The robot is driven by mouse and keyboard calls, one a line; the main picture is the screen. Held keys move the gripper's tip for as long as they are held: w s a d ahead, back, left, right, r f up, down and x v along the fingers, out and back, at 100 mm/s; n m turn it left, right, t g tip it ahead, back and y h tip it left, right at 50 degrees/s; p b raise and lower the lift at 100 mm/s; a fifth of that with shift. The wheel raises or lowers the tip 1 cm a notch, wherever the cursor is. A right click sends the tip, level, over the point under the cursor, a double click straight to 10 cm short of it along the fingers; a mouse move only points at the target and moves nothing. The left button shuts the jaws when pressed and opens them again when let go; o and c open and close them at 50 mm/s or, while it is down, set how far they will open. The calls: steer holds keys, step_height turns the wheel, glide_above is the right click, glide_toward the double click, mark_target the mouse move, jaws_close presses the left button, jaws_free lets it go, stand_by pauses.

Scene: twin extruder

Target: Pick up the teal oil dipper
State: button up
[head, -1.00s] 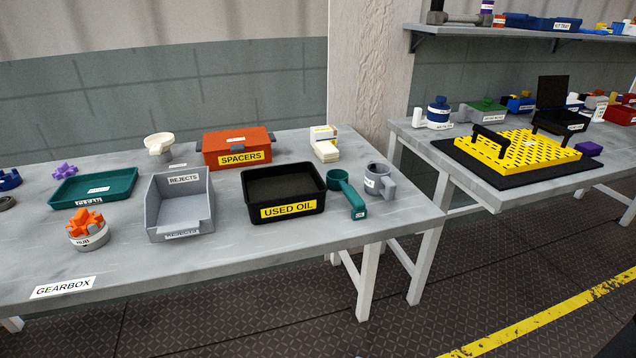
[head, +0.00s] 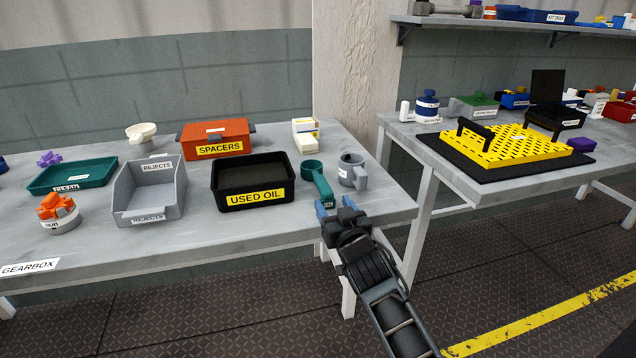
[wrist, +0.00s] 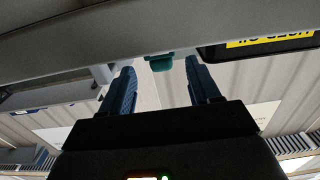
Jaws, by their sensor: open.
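The teal oil dipper (head: 318,182) lies on the grey table near its front right corner, its round cup toward the back and its handle toward the front edge. My gripper (head: 336,204) is at the table's front edge, open, with its blue fingers close to the handle's near end. In the wrist view the handle's teal end (wrist: 160,63) shows between and just beyond the open fingertips (wrist: 159,70). Nothing is held. The cup is hidden in the wrist view.
The black used oil tray (head: 253,183) stands left of the dipper, and a grey mug-like container (head: 352,172) stands close on its right. A white and yellow box (head: 306,136) is behind.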

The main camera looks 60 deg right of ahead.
mark_target(324, 184)
steer(key=x, duration=0.2)
steer(key=p+x, duration=0.1)
steer(key=x, duration=0.1)
steer(key=r+p+x, duration=0.1)
steer(key=x, duration=0.2)
steer(key=shift+w+d+f, duration=0.15)
steer(key=shift+w+d, duration=0.2)
steer(key=shift+d, duration=0.05)
steer(key=shift+c, duration=0.3)
steer(key=c, duration=1.1)
